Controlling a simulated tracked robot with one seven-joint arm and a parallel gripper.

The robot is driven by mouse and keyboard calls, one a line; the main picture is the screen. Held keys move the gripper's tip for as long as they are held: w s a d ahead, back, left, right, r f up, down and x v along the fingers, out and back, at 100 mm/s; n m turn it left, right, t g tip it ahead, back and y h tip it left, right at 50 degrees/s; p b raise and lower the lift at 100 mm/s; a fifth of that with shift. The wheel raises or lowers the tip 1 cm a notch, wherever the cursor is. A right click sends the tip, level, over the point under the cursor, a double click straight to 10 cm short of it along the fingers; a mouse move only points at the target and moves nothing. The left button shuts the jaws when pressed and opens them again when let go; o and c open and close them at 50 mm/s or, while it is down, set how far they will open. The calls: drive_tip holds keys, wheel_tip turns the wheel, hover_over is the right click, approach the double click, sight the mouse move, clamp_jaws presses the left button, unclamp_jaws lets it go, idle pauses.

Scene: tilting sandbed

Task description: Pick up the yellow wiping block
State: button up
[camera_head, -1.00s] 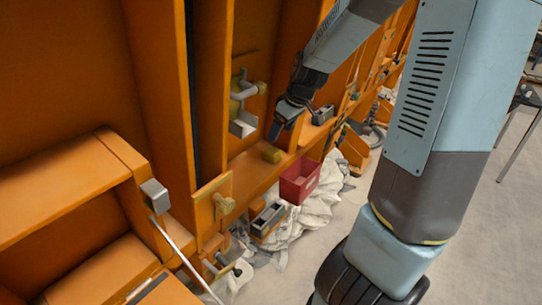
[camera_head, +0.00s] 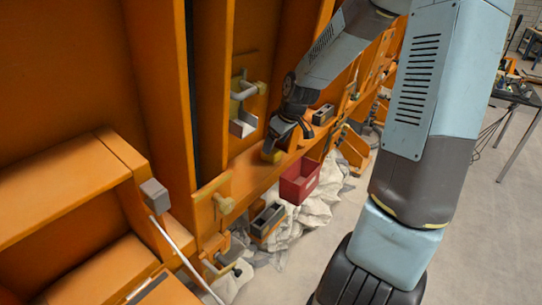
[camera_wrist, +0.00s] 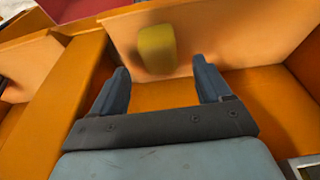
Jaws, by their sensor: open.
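The yellow wiping block (camera_head: 271,156) sits on an orange ledge of the sandbed frame in the head view, partly hidden by my gripper. In the wrist view the block (camera_wrist: 157,48) lies on the orange surface, beyond the fingertips and roughly in line with the gap between them. My gripper (camera_wrist: 160,75) is open and empty, with one dark blue finger on each side. In the head view my gripper (camera_head: 286,141) is right at the block, just above and to its right. Whether it touches the block cannot be told.
A red bin (camera_head: 300,182) stands below the ledge, beside crumpled white sheeting (camera_head: 315,213). A grey block-shaped part (camera_head: 323,115) lies on the ledge to the right. A grey bracket (camera_head: 243,122) is fixed on the orange wall at left.

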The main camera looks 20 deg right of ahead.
drive_tip(key=shift+x, duration=2.45)
drive_tip(key=c, duration=1.1)
drive_tip(key=shift+d+r, duration=0.1)
drive_tip(key=shift+r, duration=0.35)
wheel_tip(320, 180, up, 2)
drive_tip(key=shift+r, duration=0.25)
drive_tip(key=shift+s+r, duration=1.6)
drive_tip(key=shift+s, duration=0.75)
drive_tip(key=shift+s+r, duration=1.65)
drive_tip(key=shift+s, duration=0.65)
drive_tip(key=shift+s+r, duration=1.6)
drive_tip(key=shift+s, duration=0.75)
